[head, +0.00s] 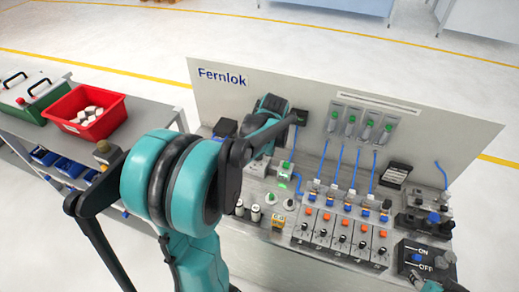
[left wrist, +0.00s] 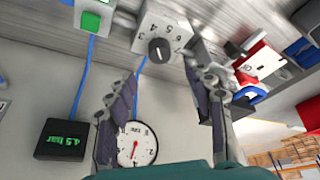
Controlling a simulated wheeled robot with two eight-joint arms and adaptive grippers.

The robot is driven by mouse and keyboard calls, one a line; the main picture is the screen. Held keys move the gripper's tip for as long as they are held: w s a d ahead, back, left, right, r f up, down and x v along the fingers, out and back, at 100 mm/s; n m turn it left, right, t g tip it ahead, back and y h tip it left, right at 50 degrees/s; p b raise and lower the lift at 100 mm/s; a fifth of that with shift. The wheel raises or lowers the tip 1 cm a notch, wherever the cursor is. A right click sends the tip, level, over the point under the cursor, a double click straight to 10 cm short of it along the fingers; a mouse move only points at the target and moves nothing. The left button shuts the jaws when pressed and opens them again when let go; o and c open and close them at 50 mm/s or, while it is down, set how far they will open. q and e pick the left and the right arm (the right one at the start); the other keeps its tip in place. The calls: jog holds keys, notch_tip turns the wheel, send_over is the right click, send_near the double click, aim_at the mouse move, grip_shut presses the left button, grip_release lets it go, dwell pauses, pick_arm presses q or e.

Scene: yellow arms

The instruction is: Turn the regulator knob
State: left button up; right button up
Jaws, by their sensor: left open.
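The regulator knob (left wrist: 158,50) is a small dark round knob on a pale block with a numbered dial, upside down in the left wrist view. The knob lies just beyond the tips of my open left gripper (left wrist: 160,74), roughly between the two fingers. No contact is visible. A round white pressure gauge (left wrist: 137,146) with a red needle shows between the fingers. A dark display (left wrist: 62,140) beside it reads 4.5 bar in green. In the head view my left arm and wrist hide the knob and the left fingers.
The grey Fernlok panel (head: 222,92) stands behind the bench. Blue hoses (head: 376,165), valve blocks with orange buttons (head: 345,236) and an ON/OFF box (head: 417,257) lie to the right. A red bin (head: 105,121) is on the left cart. A green-lit unit (left wrist: 95,15) is near the knob.

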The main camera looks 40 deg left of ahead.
pick_arm(q)
jog(key=shift+v, duration=1.85)
jog(key=s+d+f+m+t+h+b, duration=0.1)
jog(key=s+d+m, duration=0.4)
jog(key=d, duration=0.5)
jog(key=s+d+f+m+t+h+b, duration=0.2)
jog(key=s+d+m, duration=0.4)
jog(key=d, duration=0.5)
jog(key=s+t, duration=0.1)
jog(key=s, duration=0.1)
jog(key=shift+s+d+t+h, duration=0.3)
jog(key=shift+s+h, duration=0.1)
